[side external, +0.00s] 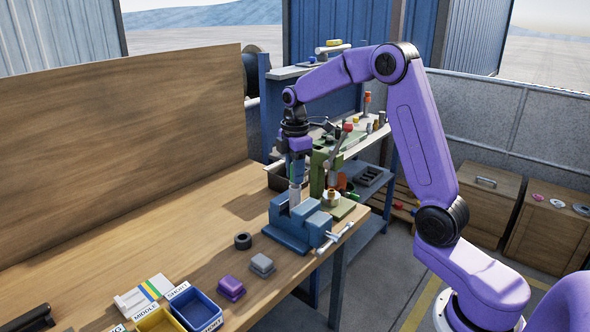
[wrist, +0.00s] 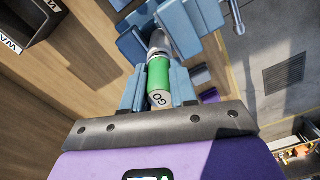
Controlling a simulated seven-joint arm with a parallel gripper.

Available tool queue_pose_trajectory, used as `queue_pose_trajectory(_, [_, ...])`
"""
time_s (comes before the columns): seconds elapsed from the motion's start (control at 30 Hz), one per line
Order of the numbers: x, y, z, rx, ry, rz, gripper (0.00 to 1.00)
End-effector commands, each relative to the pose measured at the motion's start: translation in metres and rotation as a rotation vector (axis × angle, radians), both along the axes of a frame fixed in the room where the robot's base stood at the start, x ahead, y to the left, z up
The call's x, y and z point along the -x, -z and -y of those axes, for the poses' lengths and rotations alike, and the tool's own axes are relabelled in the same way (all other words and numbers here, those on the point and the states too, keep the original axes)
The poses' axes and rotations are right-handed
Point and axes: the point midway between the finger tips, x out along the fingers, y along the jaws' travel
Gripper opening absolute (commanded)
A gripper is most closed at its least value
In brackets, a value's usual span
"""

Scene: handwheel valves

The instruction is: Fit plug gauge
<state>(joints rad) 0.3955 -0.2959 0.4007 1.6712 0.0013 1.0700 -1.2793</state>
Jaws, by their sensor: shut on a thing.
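The plug gauge has a green handle marked GO (wrist: 159,78) and sits between the two blue fingers of my gripper (wrist: 159,85) in the wrist view. My gripper is shut on it. Past the green handle is a silver metal part (wrist: 160,42); I cannot tell where gauge ends and any workpiece begins. In the side external view my gripper (side external: 297,168) points down, directly above the blue vise (side external: 290,235). A silver piece (side external: 295,194) stands upright between gripper and vise jaws. The gauge handle is mostly hidden there by the fingers.
A green machine (side external: 323,160) stands close behind the vise. On the wooden bench (side external: 180,222) are a black ring (side external: 243,241), purple block (side external: 231,288), grey block (side external: 262,265), and yellow and blue bins (side external: 199,308). The left bench middle is clear.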

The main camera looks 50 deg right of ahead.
Motion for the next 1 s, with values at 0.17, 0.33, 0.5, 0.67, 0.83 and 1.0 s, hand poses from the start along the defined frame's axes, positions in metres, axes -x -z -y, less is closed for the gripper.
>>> queue_pose_trajectory(0.17, [0.0000,0.0032,0.0000,0.000,0.000,0.000,0.00])
queue_pose_trajectory(0.33, [0.0001,0.0061,0.0000,0.000,0.000,-0.001,0.00])
queue_pose_trajectory(0.5, [0.0000,0.0089,0.0000,0.000,0.000,0.000,0.00])
queue_pose_trajectory(0.67, [-0.0001,0.0090,0.0000,0.000,0.000,0.000,0.57])
queue_pose_trajectory(0.83, [-0.0001,0.0090,0.0000,0.000,0.000,0.000,0.57])
queue_pose_trajectory(1.0, [-0.0003,0.0051,0.0000,0.000,0.000,0.001,0.57])
